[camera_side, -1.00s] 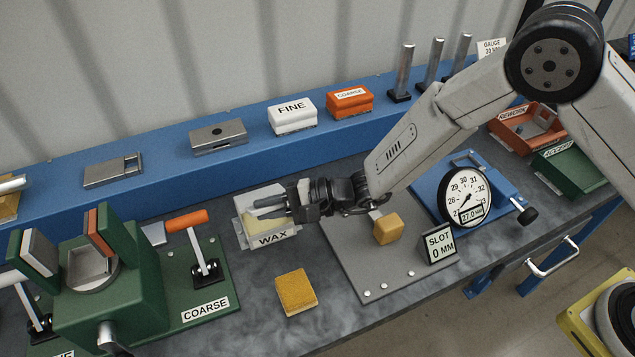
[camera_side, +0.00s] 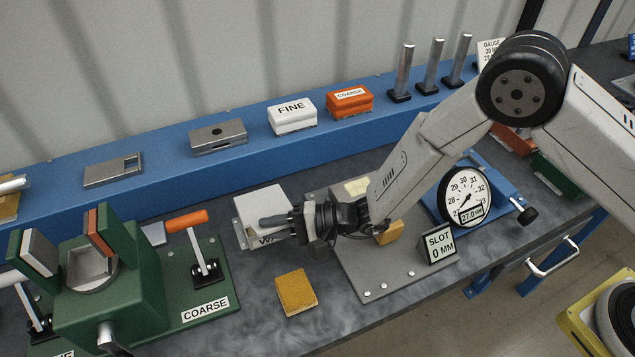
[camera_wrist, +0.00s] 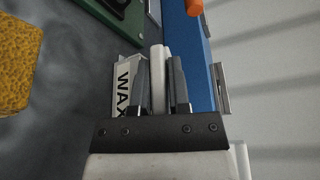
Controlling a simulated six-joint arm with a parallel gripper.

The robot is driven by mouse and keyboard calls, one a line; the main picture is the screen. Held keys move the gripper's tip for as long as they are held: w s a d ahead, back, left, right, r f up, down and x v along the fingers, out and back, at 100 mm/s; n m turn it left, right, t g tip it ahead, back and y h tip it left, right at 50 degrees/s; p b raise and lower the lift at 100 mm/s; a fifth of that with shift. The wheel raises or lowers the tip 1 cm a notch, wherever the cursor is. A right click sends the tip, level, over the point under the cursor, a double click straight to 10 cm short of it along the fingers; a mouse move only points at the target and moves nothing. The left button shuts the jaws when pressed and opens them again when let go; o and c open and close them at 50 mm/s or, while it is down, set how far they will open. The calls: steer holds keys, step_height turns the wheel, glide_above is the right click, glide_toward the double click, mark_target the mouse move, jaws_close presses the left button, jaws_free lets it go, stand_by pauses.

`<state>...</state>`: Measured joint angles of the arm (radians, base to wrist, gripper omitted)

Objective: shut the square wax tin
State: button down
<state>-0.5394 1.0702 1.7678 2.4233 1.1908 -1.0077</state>
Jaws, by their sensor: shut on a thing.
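The square wax tin (camera_side: 262,241) stands on the bench left of the grey plate, its WAX label partly hidden by my gripper. It also shows in the wrist view (camera_wrist: 123,85), on its side in that picture. My gripper (camera_side: 264,221) is at the tin's right front side. In the wrist view its two fingers (camera_wrist: 162,62) stand on either side of the pale lid edge, shut on it.
A yellow sponge-like block (camera_side: 296,292) lies in front of the tin. The green COARSE fixture (camera_side: 212,265) stands to the left. The grey plate (camera_side: 390,275) with the slot sign (camera_side: 439,244) and the dial gauge (camera_side: 465,197) are to the right. A blue ledge (camera_side: 165,185) runs behind.

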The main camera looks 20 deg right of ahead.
steer(key=shift+s+f, duration=0.1)
steer(key=shift+f, duration=0.1)
steer(key=c, duration=0.6)
jaws_free()
steer(key=shift+c, duration=0.2)
steer(key=shift+r, duration=0.15)
steer(key=shift+d, duration=0.15)
steer(key=shift+v, duration=3.75)
